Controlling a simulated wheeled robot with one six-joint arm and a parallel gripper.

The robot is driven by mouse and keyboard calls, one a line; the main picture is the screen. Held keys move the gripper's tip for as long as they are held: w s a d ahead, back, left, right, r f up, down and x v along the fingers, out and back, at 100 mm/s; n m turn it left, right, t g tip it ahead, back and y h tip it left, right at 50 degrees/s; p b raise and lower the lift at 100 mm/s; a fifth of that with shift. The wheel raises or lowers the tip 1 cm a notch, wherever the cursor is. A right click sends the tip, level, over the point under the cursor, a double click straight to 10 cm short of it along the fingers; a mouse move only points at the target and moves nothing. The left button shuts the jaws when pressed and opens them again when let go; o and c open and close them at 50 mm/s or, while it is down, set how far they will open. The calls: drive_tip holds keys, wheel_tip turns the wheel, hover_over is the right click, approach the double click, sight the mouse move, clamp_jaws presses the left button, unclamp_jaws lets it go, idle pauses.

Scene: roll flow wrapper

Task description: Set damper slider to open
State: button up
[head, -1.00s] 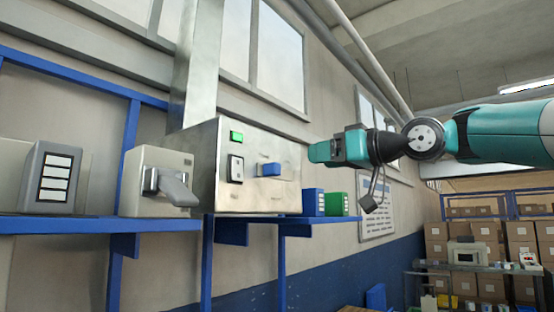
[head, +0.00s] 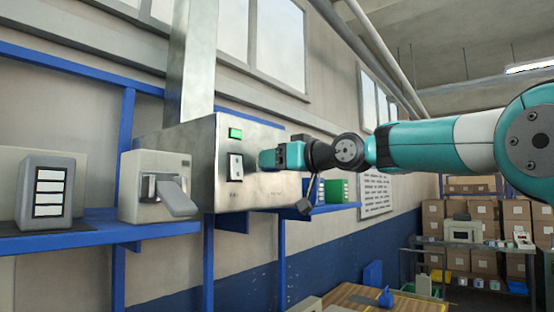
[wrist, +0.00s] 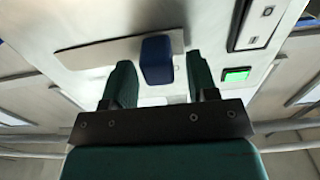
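The damper slider is a blue knob (wrist: 157,60) on a pale slot plate (wrist: 100,55), on the front of a metal box (head: 197,165). In the wrist view the knob sits toward the plate's right end. My gripper (wrist: 161,78) is open, with one dark green finger on each side of the knob and a visible gap on both sides. In the head view my teal gripper (head: 266,159) is in front of the box face and hides the knob. I cannot tell how deep the fingers reach around it.
A green button (head: 235,133) and a rocker switch (head: 236,167) are left of my gripper on the box. A lever unit (head: 150,188) and a grey unit (head: 46,192) stand on the blue shelf (head: 100,234) at left. A green block (head: 335,190) is at right.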

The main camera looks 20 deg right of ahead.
clamp_jaws()
drive_tip(key=w+d+p, duration=0.3)
drive_tip(key=w+d, duration=0.2)
drive_tip(key=d, duration=0.2)
drive_tip(key=shift+d, duration=0.4)
drive_tip(key=shift+r, duration=0.1)
drive_tip(key=shift+c, duration=1.1)
unclamp_jaws()
drive_tip(key=shift+w, duration=0.1)
drive_tip(key=shift+o, duration=1.3)
drive_tip(key=shift+d, duration=0.15)
drive_tip(key=b+v, duration=0.7)
drive_tip(key=v, duration=1)
drive_tip(key=shift+b, duration=0.4)
